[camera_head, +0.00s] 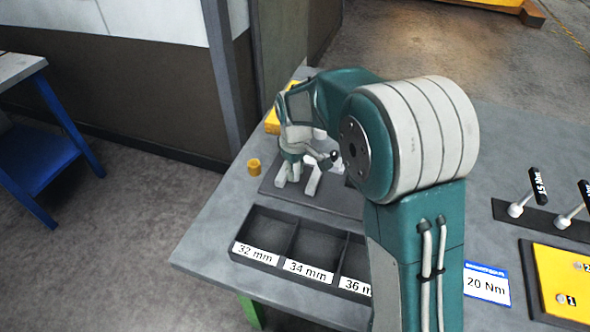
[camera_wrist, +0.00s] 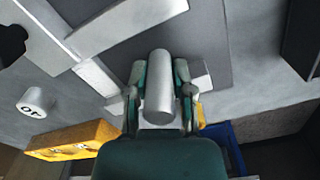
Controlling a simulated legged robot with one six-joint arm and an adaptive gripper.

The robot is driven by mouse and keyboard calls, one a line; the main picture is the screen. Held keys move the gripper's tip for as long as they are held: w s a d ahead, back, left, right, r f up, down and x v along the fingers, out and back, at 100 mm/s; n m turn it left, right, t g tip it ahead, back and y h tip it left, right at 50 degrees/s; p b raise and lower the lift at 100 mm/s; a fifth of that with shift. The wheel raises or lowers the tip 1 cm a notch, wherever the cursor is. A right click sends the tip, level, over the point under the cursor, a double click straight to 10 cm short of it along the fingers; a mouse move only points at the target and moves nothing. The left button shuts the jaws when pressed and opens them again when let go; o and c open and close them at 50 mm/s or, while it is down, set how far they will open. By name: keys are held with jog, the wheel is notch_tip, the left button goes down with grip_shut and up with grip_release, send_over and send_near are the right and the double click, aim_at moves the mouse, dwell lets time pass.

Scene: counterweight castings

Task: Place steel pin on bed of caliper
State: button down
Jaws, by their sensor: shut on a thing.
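The steel pin (camera_wrist: 159,88) is a plain grey cylinder between the fingers of my gripper (camera_wrist: 159,72) in the wrist view. My gripper is shut on it, and the pin's far end points up the picture. Pale metal bars of the caliper (camera_wrist: 128,30) lie on a dark plate just beyond the pin. I cannot tell whether the pin touches them. In the head view my gripper (camera_head: 298,168) is low over the dark plate (camera_head: 335,198), near the caliper's pale bars (camera_head: 313,183). The pin is not clear there, and my arm hides part of the plate.
A black tray (camera_head: 236,252) with compartments labelled 32, 34 and 36 mm lies in front. A small yellow cylinder (camera_head: 253,166) stands left of the plate, and a yellow block (camera_head: 271,122) lies behind. Black-handled tools (camera_head: 538,186) and a yellow panel (camera_head: 562,285) are at right.

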jog(key=c, duration=0.8)
grip_release()
jog(key=shift+o, duration=0.2)
notch_tip(320, 180, up, 12)
jog(key=shift+s+r, duration=0.1)
jog(key=s+d+r+m+t, duration=0.3)
jog(key=s+d+r+m, duration=0.3)
jog(key=s+d, duration=0.55)
jog(key=s+d+f+m+t, duration=0.1)
jog(key=s, duration=0.6)
jog(key=s+d+f+m+t, duration=0.1)
jog(key=s+d+m, duration=0.1)
jog(key=s, duration=0.5)
jog(key=shift+m+t, duration=0.3)
